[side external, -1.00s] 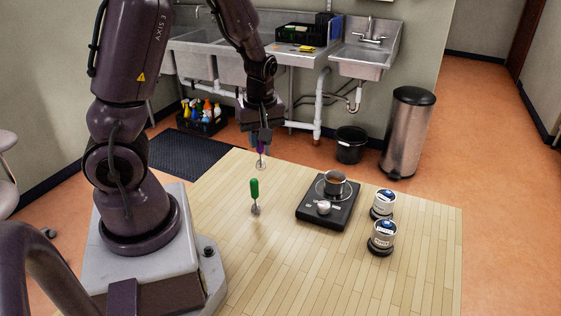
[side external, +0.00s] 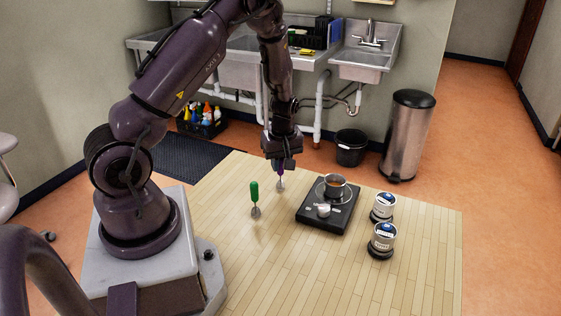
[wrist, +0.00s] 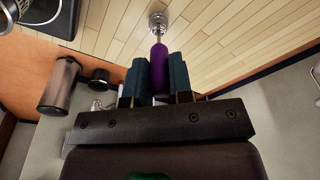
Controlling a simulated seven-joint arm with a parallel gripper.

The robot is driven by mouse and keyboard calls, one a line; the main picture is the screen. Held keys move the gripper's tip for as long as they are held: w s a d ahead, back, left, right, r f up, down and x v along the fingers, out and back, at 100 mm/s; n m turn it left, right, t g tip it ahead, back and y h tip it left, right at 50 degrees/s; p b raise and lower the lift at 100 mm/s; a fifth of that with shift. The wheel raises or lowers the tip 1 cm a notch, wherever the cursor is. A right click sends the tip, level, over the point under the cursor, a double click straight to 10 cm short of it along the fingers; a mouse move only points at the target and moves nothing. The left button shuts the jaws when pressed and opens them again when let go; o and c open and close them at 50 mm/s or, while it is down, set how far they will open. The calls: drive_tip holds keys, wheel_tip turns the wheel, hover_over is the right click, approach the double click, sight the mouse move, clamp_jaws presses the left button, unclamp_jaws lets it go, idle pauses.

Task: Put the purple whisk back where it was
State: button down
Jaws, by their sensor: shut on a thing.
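The purple whisk (side external: 281,172) hangs upright below my gripper (side external: 281,163), its silver lower end down, over the back of the wooden table. In the wrist view the purple handle (wrist: 159,70) sits between the two dark blue fingers of my gripper (wrist: 154,62), which is shut on it. I cannot tell whether the whisk's silver end (wrist: 158,20) touches the table. The whisk is behind and to the right of a green-handled utensil (side external: 254,191) and left of the black hot plate.
The green-handled utensil stands upright on the wooden table (side external: 290,270). The black hot plate (side external: 333,222) carries a pot (side external: 335,190) and a small white object (side external: 323,210). Two labelled tubs (side external: 383,207) (side external: 382,240) stand at the right. The table's front is clear.

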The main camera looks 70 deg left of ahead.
drive_tip(key=c, duration=1.4)
unclamp_jaws()
drive_tip(key=shift+f, duration=0.15)
drive_tip(key=shift+c, duration=0.2)
drive_tip(key=o, duration=0.4)
wheel_tip(320, 180, up, 12)
drive_tip(key=d, duration=0.2)
drive_tip(key=s+d+r+m+t+h, duration=0.25)
drive_tip(key=d+r+m, duration=0.45)
drive_tip(key=d+r, duration=0.35)
drive_tip(key=s+d+r+m+t, duration=0.1)
drive_tip(key=s+d+r+m, duration=0.1)
drive_tip(key=s+d+m, duration=0.1)
drive_tip(key=s+d+r+m+t, duration=0.1)
drive_tip(key=s+d+r+m, duration=0.1)
drive_tip(key=s+d+m, duration=0.1)
drive_tip(key=s+d+r+m+t, duration=0.1)
drive_tip(key=s+d+r+m, duration=0.1)
drive_tip(key=s+d+m, duration=0.1)
drive_tip(key=shift+s+d+r+m+y, duration=0.1)
drive_tip(key=shift+s+d+m+y, duration=0.15)
drive_tip(key=shift+m, duration=0.25)
drive_tip(key=shift+s+d+r+m+y, duration=0.1)
drive_tip(key=shift+d+m, duration=0.2)
drive_tip(key=shift+m, duration=0.2)
